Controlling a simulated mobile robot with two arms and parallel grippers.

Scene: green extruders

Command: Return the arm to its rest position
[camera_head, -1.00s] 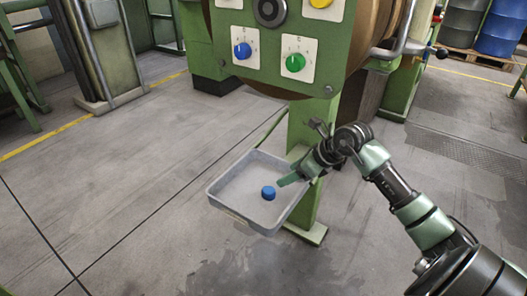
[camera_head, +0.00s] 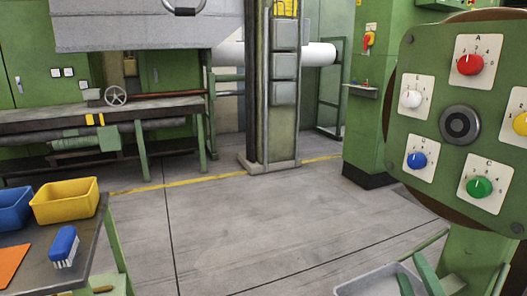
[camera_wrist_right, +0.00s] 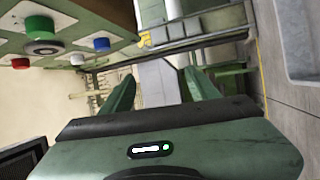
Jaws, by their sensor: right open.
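My right gripper (camera_head: 414,274) shows at the bottom edge of the head view, its two green fingers pointing up beside the grey tray. In the right wrist view my right gripper (camera_wrist_right: 160,75) has its fingers apart with nothing between them. The rest of the right arm is out of the head view. My left gripper is in neither view. The green control panel (camera_head: 437,150) with red, white, blue, green and yellow knobs is above the gripper in the head view, apart from it.
The grey tray (camera_head: 345,291) is cut off by the bottom edge; its contents are hidden. A worktable at left holds a yellow bin (camera_head: 65,203), a blue bin (camera_head: 12,207) and a blue brush (camera_head: 64,243). The floor between is clear.

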